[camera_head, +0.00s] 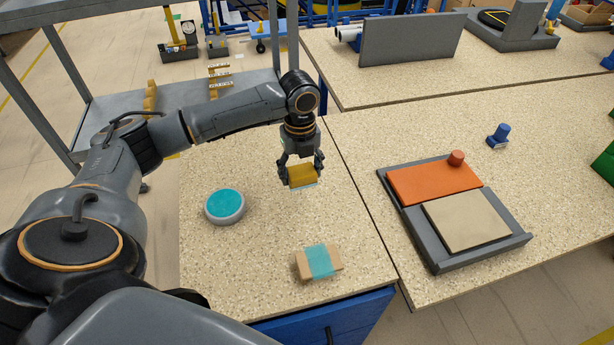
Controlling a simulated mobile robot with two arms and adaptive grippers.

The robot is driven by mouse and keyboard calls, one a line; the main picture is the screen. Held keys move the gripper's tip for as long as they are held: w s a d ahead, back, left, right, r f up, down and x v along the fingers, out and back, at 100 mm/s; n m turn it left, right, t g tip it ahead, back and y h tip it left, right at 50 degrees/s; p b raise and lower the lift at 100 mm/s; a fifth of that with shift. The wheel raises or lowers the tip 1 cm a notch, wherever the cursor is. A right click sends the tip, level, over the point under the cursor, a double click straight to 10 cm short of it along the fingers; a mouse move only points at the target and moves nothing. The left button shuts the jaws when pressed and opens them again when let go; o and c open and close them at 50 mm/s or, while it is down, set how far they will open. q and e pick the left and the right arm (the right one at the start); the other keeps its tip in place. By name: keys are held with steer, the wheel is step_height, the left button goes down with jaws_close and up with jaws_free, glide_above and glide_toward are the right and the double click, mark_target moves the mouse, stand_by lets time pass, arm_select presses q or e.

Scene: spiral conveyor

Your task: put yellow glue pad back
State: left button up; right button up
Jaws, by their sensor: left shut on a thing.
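My left gripper (301,168) points down over the near-left table and is shut on a yellow block-like pad (302,176). A thin pale blue edge shows along the pad's underside. The pad seems to be held a little above the tabletop, but the exact gap is hard to tell. My right gripper is not in view.
On the same table (240,275) are a round grey dish with a teal top (225,204) and a tan block with a teal band (319,262). The right table holds a grey tray (435,262) with an orange plate (433,184) and a beige plate (468,219). A blue knob-like part (499,134) stands beyond.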

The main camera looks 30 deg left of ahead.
mark_target(307, 190)
arm_select(q)
steer(key=shift+w+f, duration=0.85)
steer(key=shift+f, duration=0.15)
steer(key=f+p, duration=0.2)
steer(key=p, duration=0.1)
steer(key=shift+w+f, duration=0.3)
steer(key=shift+w, duration=0.05)
steer(key=shift+f, duration=0.45)
steer(key=shift+f, duration=0.1)
steer(key=shift+f, duration=0.15)
steer(key=o, duration=1.2)
steer(key=shift+c, duration=0.2)
